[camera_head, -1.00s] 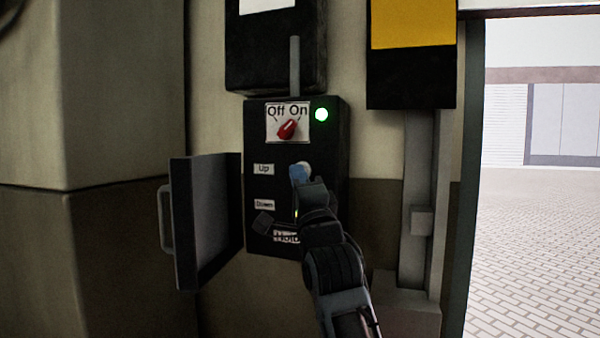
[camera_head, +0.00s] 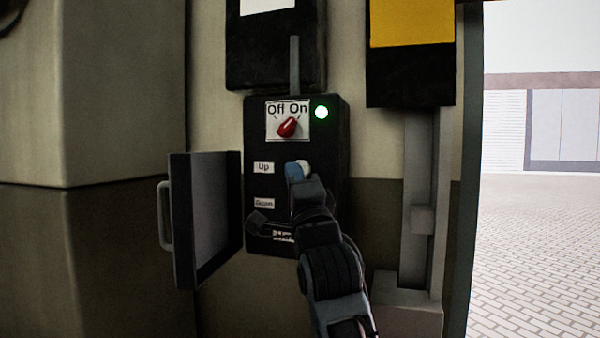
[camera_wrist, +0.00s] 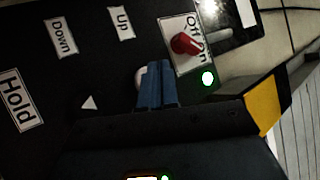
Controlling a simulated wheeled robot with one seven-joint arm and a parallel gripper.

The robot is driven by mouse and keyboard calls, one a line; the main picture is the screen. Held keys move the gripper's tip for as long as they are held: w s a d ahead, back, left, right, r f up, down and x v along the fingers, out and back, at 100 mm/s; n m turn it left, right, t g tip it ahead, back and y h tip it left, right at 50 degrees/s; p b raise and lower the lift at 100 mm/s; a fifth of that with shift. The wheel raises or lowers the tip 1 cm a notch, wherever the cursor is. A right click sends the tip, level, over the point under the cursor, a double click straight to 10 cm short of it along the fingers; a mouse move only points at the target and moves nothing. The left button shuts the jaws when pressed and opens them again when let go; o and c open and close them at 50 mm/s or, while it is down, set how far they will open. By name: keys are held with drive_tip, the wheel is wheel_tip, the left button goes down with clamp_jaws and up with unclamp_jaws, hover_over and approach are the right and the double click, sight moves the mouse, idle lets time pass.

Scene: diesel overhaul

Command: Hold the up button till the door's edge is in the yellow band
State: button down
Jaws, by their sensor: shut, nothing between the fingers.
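A black control box (camera_head: 329,143) is on the wall. Its red switch (camera_head: 287,127) sits under "Off On", turned toward On, and a green lamp (camera_head: 321,112) is lit. My gripper (camera_head: 295,170) is shut, its blue fingertips at the pale up button (camera_head: 304,166) beside the "Up" label (camera_head: 264,167). The fingers partly hide the button, and I cannot tell whether it is pressed in. In the wrist view the blue fingers (camera_wrist: 157,84) lie together over the button (camera_wrist: 140,77). The doorway (camera_head: 530,180) is open at the right; the door's edge is not visible.
The box's cover (camera_head: 205,215) stands swung open to the left, with a handle. A black panel with a yellow area (camera_head: 411,22) hangs upper right. A grey post (camera_head: 418,170) stands beside the doorway. Another dark box (camera_head: 275,62) hangs above the control box.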

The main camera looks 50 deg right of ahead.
drive_tip(key=shift+s+a+b, duration=0.25)
drive_tip(key=shift+a+b, duration=0.2)
drive_tip(key=shift+a, duration=0.25)
drive_tip(key=shift+s+a+b, duration=0.25)
drive_tip(key=shift+a+b, duration=0.15)
drive_tip(key=shift+a, duration=0.25)
drive_tip(key=shift+s+a+b, duration=0.25)
drive_tip(key=shift+a+b, duration=0.2)
drive_tip(key=shift+a, duration=0.25)
drive_tip(key=s+a+f+n+y+p, duration=0.1)
drive_tip(key=s+a+f+n+y, duration=0.3)
drive_tip(key=f, duration=0.5)
drive_tip(key=s+a+f+n+y, duration=0.2)
drive_tip(key=a+f+n+y, duration=0.15)
drive_tip(key=f+n, duration=0.35)
drive_tip(key=s+a+f+n+y+p, duration=0.1)
drive_tip(key=s+a+f+n+y, duration=0.25)
drive_tip(key=f, duration=0.65)
drive_tip(key=s+a+f+n+g+y, duration=0.1)
drive_tip(key=s+a+f+n, duration=0.2)
drive_tip(key=s, duration=0.6)
drive_tip(key=s+a+f+n+g+y+p, duration=0.1)
drive_tip(key=s+a+f+n+g, duration=0.1)
drive_tip(key=s, duration=0.6)
drive_tip(key=s+a+f+n+g+y, duration=0.1)
drive_tip(key=s+a+f+n, duration=0.3)
drive_tip(key=s, duration=0.5)
drive_tip(key=shift+s+a+g, duration=0.3)
drive_tip(key=shift+a+g, duration=0.2)
drive_tip(key=shift+a, duration=0.05)
